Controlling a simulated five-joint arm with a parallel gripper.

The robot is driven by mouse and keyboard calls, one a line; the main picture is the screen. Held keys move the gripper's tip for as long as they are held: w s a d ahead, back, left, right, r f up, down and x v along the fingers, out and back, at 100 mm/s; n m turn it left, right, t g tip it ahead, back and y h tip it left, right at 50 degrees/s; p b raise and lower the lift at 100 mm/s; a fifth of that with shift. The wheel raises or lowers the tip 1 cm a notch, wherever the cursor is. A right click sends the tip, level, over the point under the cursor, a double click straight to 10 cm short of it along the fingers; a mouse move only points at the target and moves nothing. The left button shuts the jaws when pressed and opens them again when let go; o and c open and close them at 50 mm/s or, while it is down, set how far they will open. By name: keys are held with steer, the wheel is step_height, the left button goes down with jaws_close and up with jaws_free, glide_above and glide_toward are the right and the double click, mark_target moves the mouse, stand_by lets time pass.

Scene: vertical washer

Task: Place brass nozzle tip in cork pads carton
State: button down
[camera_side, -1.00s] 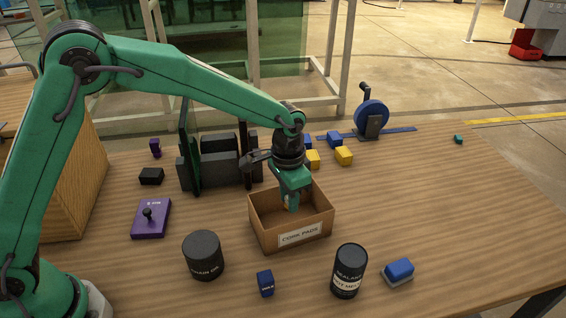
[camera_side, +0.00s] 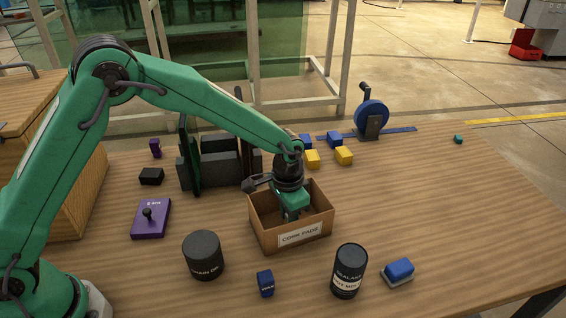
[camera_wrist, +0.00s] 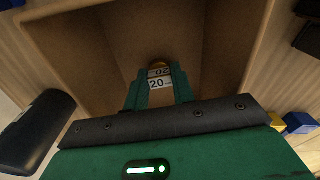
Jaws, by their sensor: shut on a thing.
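The cork pads carton (camera_side: 302,236) is an open brown box with a white label on its front, standing on the wooden table. My gripper (camera_side: 290,214) reaches down into the carton, its fingertips hidden behind the front wall in the side view. In the wrist view my gripper (camera_wrist: 159,88) is shut on the brass nozzle tip (camera_wrist: 158,66), of which a brassy end and a white label with dark print show between the fingers. The carton's walls (camera_wrist: 60,50) surround it in that view. The side view hides the nozzle tip.
A black canister (camera_side: 203,256) and a sealant canister (camera_side: 349,271) stand in front of the carton. A small blue block (camera_side: 265,283) lies between them. Yellow blocks (camera_side: 343,156) and a dark fixture (camera_side: 220,165) stand behind.

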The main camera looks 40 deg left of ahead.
steer(key=shift+f, duration=0.15)
steer(key=c, duration=1.2)
jaws_free()
steer(key=shift+o, duration=0.2)
step_height(320, 180, up, 12)
steer(key=shift+s+r, duration=0.2)
steer(key=shift+a, duration=0.15)
